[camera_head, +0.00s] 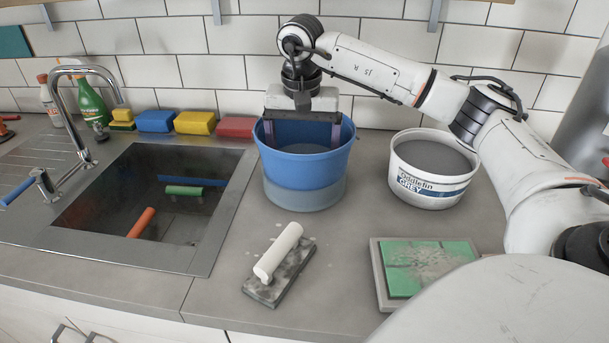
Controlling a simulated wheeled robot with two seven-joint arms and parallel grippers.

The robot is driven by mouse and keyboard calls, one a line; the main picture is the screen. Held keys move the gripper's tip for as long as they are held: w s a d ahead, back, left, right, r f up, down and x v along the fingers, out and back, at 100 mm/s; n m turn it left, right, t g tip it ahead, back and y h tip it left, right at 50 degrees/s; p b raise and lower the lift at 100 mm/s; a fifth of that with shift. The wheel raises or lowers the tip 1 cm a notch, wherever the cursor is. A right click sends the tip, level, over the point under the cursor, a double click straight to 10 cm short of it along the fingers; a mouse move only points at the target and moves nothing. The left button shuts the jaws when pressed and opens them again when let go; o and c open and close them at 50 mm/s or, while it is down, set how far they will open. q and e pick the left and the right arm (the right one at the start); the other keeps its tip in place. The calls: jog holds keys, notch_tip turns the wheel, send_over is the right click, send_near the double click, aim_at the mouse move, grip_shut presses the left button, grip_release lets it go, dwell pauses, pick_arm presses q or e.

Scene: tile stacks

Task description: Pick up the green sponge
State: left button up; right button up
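No plain green sponge shows clearly. A small sponge (122,115) beside the tap looks yellow above a darker green part. A blue sponge (155,121), a yellow sponge (195,123) and a red sponge (235,128) stand in a row behind the sink. My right gripper (303,138) points down into the blue bucket (305,172). Its two fingers are wide apart near opposite sides of the rim, and I see nothing held between them. The bucket's bottom is hidden. My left gripper is out of view.
The sink (205,245) holds green (183,190), blue and orange bars. A white grout tub (432,185) stands right of the bucket. A white-handled float (279,258) and green tiles (425,265) on a grey board lie in front. A green bottle (90,103) stands behind the tap (82,70).

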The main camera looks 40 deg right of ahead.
jog(key=f, duration=0.4)
jog(key=shift+w+d, duration=0.25)
jog(key=shift+d, duration=0.15)
jog(key=c, duration=0.8)
jog(key=shift+r, duration=0.1)
jog(key=shift+r, duration=0.55)
notch_tip(320, 180, up, 17)
jog(key=shift+f+p, duration=0.1)
jog(key=shift+p, duration=1.05)
